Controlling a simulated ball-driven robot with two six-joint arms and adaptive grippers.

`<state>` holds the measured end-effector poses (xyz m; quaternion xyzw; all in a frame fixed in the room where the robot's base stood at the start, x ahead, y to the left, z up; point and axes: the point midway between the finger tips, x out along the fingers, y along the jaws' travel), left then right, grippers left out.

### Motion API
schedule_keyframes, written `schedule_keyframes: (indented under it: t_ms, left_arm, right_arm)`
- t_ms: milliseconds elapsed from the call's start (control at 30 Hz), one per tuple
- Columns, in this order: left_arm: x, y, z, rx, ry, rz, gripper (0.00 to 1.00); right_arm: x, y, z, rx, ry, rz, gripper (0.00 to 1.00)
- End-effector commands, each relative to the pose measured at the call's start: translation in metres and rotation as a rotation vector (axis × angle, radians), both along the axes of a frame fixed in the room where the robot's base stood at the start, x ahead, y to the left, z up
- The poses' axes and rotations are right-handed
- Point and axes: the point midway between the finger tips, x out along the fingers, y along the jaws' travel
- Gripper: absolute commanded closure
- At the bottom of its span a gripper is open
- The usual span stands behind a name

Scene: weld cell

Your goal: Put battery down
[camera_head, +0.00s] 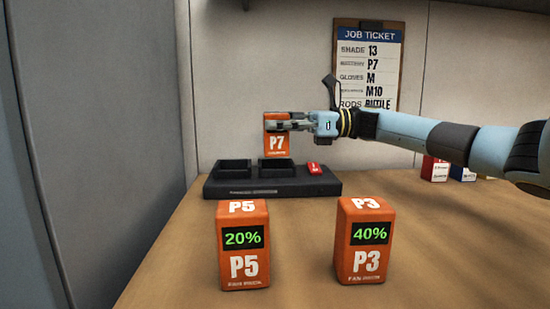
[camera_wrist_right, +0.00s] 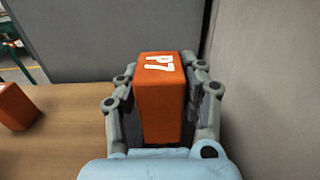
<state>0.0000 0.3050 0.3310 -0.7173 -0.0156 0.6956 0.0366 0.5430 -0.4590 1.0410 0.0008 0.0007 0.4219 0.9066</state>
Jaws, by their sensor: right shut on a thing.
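My right gripper (camera_head: 291,122) is shut on an orange battery marked P7 (camera_head: 277,144). It holds the battery upright, above the right-hand slot of the dark two-slot dock (camera_head: 330,187). The right wrist view shows the P7 battery (camera_wrist_right: 160,100) between the two fingers of the right gripper (camera_wrist_right: 162,90). From the head view I cannot tell whether the bottom of the battery touches the dock. My left gripper is not in view.
A P5 battery (camera_head: 243,265) reading 20% and a P3 battery (camera_head: 363,265) reading 40% stand on the bench in front of the dock. A red item (camera_head: 314,168) lies on the dock's right end. A job ticket (camera_head: 368,65) hangs on the wall behind.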

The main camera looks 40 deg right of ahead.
Motion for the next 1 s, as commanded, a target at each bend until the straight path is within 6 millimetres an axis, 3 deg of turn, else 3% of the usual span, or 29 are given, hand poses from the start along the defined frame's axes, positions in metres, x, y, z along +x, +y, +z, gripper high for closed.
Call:
schedule_keyframes:
  t_ms: [133, 333, 633, 667, 800, 1000]
  left_arm:
    - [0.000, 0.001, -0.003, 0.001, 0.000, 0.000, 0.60]
    - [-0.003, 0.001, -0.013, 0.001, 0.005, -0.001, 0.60]
    - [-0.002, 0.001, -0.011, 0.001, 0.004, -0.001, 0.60]
    - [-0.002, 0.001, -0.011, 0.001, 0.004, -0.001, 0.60]
    - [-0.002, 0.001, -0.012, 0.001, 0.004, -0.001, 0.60]
    - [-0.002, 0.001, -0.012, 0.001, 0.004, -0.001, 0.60]
  right_arm:
    - [0.002, 0.001, -0.010, 0.001, 0.000, 0.000, 1.00]
    - [0.002, 0.002, -0.040, 0.002, 0.002, 0.000, 1.00]
    - [0.002, 0.001, -0.041, 0.000, 0.000, 0.001, 1.00]
    - [0.002, 0.001, -0.041, -0.001, 0.001, 0.001, 0.56]
    - [0.002, 0.001, -0.041, -0.001, 0.001, 0.000, 0.38]
    - [0.002, 0.001, -0.041, -0.001, 0.001, 0.000, 0.37]
